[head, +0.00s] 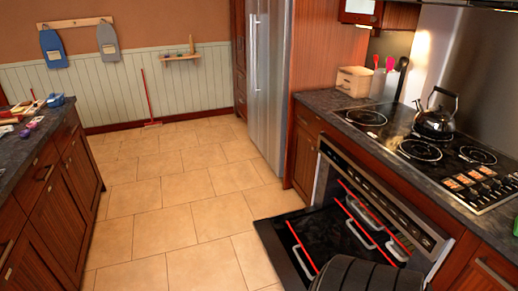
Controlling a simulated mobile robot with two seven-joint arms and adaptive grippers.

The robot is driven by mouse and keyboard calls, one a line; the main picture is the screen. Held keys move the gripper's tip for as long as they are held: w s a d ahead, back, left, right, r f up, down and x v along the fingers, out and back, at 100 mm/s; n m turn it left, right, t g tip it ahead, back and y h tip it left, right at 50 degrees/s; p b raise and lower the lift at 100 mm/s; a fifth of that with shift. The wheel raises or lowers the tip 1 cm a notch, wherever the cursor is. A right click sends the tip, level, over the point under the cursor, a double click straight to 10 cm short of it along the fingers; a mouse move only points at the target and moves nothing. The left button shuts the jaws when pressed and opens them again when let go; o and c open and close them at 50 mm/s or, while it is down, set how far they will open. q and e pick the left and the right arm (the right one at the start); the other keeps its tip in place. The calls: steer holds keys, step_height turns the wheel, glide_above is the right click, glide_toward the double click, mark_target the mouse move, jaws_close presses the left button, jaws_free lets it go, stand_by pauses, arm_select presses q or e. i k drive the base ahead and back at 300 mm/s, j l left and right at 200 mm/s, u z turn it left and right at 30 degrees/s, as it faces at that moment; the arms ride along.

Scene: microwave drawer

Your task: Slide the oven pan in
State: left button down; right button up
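The oven (400,215) under the cooktop is open at the right. Its dark door (275,243) is lowered over the floor. A dark oven pan (335,232) with red edge strips and silver looped handles shows in and over the opening. It appears to stick out above the lowered door. Where one rack or pan ends and another begins is hard to tell. A black ribbed rounded part of mine at the bottom edge hides the near corner of the door and pan. No gripper fingers show.
A dark counter with a cooktop and kettle (435,122) runs along the right. A steel fridge (268,80) stands behind it. An island (55,185) with small items is at the left. The tiled floor (175,190) between is clear.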

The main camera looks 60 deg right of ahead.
mark_target(322, 235)
steer(key=i+l+z, duration=0.15)
steer(key=i+z, duration=0.6)
steer(key=z, duration=0.15)
steer(key=i+j+z, duration=0.1)
steer(key=i+z, duration=0.3)
steer(key=i+j+z, duration=0.25)
steer(key=z, duration=0.2)
steer(key=i, duration=0.05)
